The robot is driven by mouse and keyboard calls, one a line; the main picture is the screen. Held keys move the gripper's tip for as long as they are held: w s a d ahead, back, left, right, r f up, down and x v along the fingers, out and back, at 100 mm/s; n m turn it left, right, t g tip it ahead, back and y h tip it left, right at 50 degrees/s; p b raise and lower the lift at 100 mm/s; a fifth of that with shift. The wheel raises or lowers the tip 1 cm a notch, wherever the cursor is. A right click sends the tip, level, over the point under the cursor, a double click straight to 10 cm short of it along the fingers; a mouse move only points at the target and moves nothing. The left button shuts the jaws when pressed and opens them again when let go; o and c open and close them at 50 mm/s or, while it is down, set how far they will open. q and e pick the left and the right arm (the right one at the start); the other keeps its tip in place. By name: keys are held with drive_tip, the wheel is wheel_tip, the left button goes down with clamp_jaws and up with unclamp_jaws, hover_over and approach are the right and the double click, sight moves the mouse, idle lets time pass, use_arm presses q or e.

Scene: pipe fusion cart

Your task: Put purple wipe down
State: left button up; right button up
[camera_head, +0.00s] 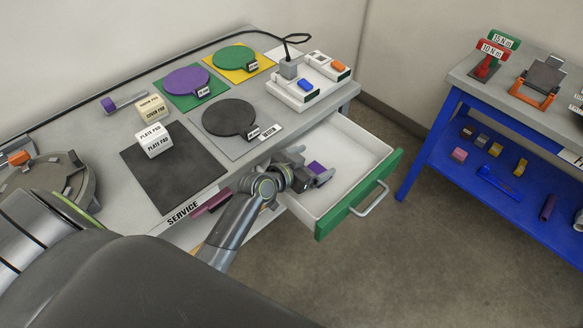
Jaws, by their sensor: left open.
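The purple wipe (316,167) is a small purple block in the open white drawer (350,147) with the green front. My left gripper (314,166) reaches into the drawer from the left and is open, its fingers around or right beside the wipe. The gripper partly hides the wipe, so I cannot tell whether they touch or whether the wipe rests on the drawer floor. My right gripper is not in view.
The grey bench (228,172) carries a black mat (172,170), a purple disc (187,80), a green disc (234,58), a dark disc (229,117) and a white tray (292,98). A blue-legged table (460,150) stands at the right. The drawer's right part is clear.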

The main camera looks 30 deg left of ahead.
use_arm(q)
drive_tip(key=b+v, duration=0.1)
drive_tip(key=v, duration=1.1)
drive_tip(key=shift+r, duration=0.15)
